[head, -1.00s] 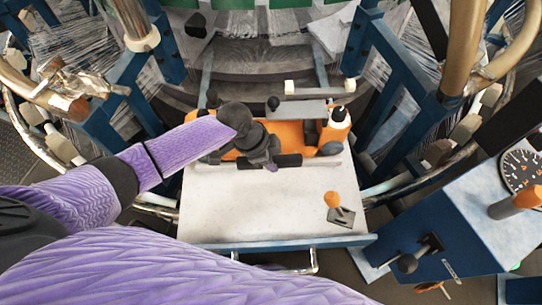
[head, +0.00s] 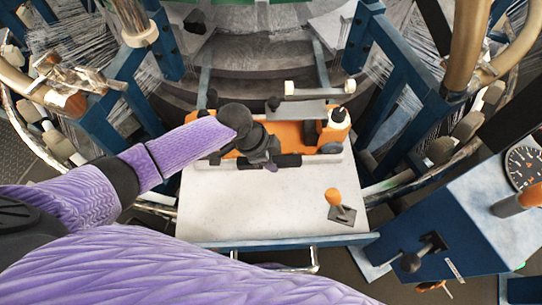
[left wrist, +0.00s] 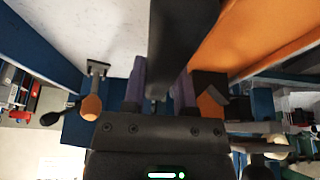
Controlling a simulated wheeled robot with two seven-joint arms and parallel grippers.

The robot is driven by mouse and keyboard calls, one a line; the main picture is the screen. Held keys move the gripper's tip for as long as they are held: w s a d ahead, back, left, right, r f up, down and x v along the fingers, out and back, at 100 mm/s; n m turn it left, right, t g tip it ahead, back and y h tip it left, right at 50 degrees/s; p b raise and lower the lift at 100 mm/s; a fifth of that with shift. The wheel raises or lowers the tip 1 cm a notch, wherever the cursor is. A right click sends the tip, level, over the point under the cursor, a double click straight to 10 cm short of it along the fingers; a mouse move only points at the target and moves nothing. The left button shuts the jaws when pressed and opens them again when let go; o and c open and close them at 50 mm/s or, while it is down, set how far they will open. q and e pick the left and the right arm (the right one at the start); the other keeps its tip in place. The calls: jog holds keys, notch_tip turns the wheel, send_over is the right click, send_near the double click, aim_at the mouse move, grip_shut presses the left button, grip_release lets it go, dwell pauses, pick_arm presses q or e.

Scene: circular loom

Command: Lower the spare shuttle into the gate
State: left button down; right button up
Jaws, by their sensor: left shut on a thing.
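The spare shuttle (head: 290,133) is an orange body with black wheels and a white, black-tipped bobbin at its right end. It lies crosswise at the back edge of a pale plate (head: 265,205) in the head view. My left gripper (head: 268,160) is over its near side. In the left wrist view, my left gripper's purple fingers (left wrist: 160,90) close on a dark bar (left wrist: 182,35) beside the orange body (left wrist: 245,35). Whether the shuttle touches the plate is hard to tell. The gap behind it, between blue posts (head: 400,70), is partly hidden by it. My right gripper is not in view.
An orange-knobbed lever (head: 333,197) stands on the plate. A grey bar with white end blocks (head: 318,89) lies behind the shuttle. A blue console (head: 440,235) with levers and a dial (head: 524,168) stands at right. Curved metal rails flank both sides.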

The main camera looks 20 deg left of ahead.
pick_arm(q)
jog(key=shift+f, duration=0.1)
dwell(0.3)
jog(key=shift+c, duration=1.6)
grip_release()
jog(key=p+v, duration=0.2)
jog(key=v, duration=0.2)
jog(key=shift+r+p, duration=0.25)
jog(key=shift+p, duration=0.05)
jog(key=p+v, duration=0.2)
jog(key=v, duration=0.3)
jog(key=shift+s+a+r, duration=0.1)
jog(key=shift+a+r, duration=0.05)
